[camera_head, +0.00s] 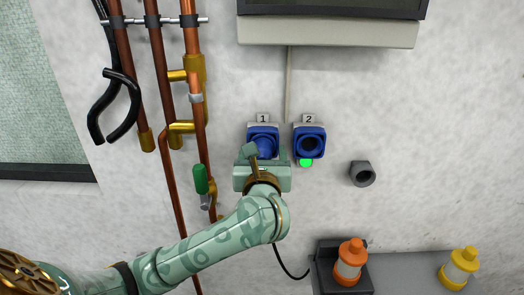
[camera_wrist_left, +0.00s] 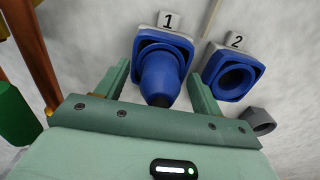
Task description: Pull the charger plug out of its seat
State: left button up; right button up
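A blue charger plug (camera_head: 264,148) sits in the blue square seat marked 1 on the wall; it also shows in the left wrist view (camera_wrist_left: 160,76), with its narrow dark end towards me. My left gripper (camera_head: 265,160) is at seat 1. In the left wrist view its fingers (camera_wrist_left: 160,85) stand apart, one on each side of the plug, with visible gaps. Seat 2 (camera_head: 310,143) is to the right, with an open round socket (camera_wrist_left: 233,81) and a green light (camera_head: 306,163) below it. My right gripper is not in view.
Copper pipes (camera_head: 165,100) with a green-handled valve (camera_head: 201,180) run down the wall at left. A grey round fitting (camera_head: 363,174) is right of the seats. Orange (camera_head: 350,260) and yellow (camera_head: 459,267) lamp-like objects stand lower right. A black cable (camera_head: 287,267) hangs below my gripper.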

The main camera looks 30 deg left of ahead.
pick_arm(q)
grip_shut()
jog(key=shift+s+d, duration=0.1)
jog(key=shift+s, duration=0.05)
jog(key=shift+s+d, duration=0.1)
jog(key=shift+s, duration=0.05)
jog(key=shift+p+v, duration=0.95)
jog(key=shift+v, duration=1.75)
